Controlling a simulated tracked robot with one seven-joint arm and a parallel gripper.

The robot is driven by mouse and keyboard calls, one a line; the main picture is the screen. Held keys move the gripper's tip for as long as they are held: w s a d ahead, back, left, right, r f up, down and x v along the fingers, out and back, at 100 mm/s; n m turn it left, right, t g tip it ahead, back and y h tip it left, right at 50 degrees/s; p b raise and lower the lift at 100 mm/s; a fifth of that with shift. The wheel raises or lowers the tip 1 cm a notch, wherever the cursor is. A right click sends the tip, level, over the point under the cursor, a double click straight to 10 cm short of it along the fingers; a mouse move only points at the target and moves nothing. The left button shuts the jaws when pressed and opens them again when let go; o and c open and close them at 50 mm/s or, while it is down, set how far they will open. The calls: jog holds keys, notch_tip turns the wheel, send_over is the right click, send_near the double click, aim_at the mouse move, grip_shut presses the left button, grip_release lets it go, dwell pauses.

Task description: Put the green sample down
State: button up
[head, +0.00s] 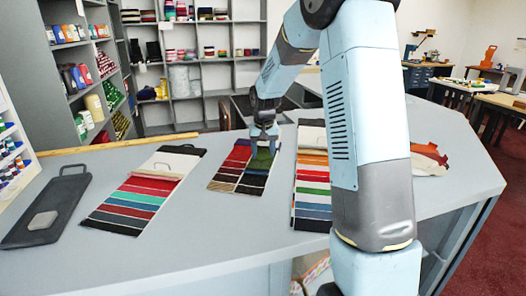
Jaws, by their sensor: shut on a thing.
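The green sample (262,160) is a small dark green piece over the upper right part of the middle swatch card. My gripper (264,143) points down at its upper edge and is shut on it. The middle swatch card (227,172) lies on the counter with red, dark and tan strips in two columns. I cannot tell whether the sample touches the card or hangs just above it. My arm stands in front of the right side of the counter and hides part of it.
A striped card (133,205) lies to the left, another striped card (312,188) to the right. A dark board with a grey block (43,220) lies at the far left. A wooden stick (110,145) lies along the back edge. The front of the grey counter (205,245) is bare.

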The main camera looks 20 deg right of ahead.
aim_at(264, 156)
jog(key=o, duration=1)
jog(key=s+r, duration=0.5)
jog(key=r, duration=0.3)
jog(key=s+r, duration=0.4)
jog(key=r, duration=0.5)
jog(key=shift+s+a+r+n+t, duration=0.2)
jog(key=shift+s+t, duration=0.45)
jog(key=shift+s, duration=4.15)
jog(key=shift+s+d+r+n+t, duration=0.1)
jog(key=shift+s+r+n+t, duration=0.35)
jog(key=shift+s, duration=4.3)
jog(key=shift+s+a+f+n+t, duration=0.1)
jog(key=shift+s+t, duration=0.7)
jog(key=shift+s, duration=4)
